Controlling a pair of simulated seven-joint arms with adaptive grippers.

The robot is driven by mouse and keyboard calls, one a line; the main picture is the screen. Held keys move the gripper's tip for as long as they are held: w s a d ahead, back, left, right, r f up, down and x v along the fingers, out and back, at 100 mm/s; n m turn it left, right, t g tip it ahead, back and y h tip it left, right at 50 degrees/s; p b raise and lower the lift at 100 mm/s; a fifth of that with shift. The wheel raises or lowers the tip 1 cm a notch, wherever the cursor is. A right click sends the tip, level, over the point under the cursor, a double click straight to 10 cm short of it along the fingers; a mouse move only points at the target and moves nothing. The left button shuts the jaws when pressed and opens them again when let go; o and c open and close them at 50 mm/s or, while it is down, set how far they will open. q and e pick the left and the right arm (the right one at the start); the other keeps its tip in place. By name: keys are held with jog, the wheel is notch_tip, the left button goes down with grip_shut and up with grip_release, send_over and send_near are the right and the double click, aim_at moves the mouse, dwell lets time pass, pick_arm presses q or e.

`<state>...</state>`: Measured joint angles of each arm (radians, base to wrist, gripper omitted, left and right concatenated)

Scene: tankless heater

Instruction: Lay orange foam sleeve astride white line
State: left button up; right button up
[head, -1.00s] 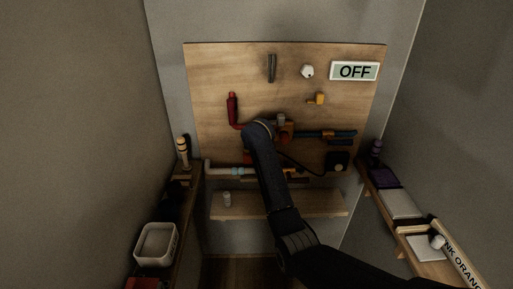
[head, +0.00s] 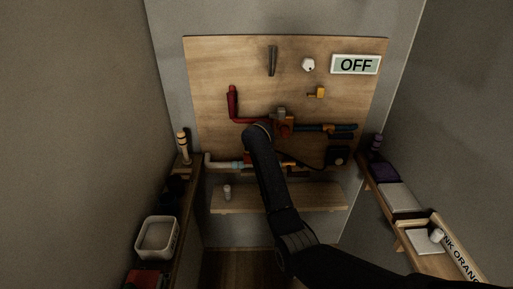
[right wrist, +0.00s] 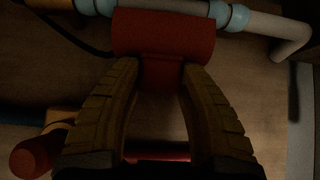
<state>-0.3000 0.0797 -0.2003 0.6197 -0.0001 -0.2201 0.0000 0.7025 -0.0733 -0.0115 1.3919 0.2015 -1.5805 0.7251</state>
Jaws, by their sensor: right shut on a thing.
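The orange foam sleeve (right wrist: 163,35) looks dark red-orange in the right wrist view and lies against the white line (right wrist: 262,24), between two light blue bands. I cannot tell whether it sits fully astride the line. My right gripper (right wrist: 160,78) is shut on the narrow part of the sleeve, one finger on each side. In the head view the white line (head: 221,164) runs along the low part of the wooden board. My right arm hides the gripper and most of the sleeve there. My left gripper is not in view.
The board (head: 210,70) carries a red pipe (head: 233,103), a blue pipe (head: 310,127) and an OFF sign (head: 356,65). A bare-fronted shelf (head: 300,203) is below. Side shelves hold a white bin (head: 157,238) at left and a purple item (head: 384,172) at right.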

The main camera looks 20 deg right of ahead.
jog(key=shift+f, duration=2.35)
dwell(3.0)
jog(key=o, duration=1.4)
jog(key=shift+r, duration=0.1)
jog(key=v, duration=0.7)
jog(key=shift+s, duration=0.2)
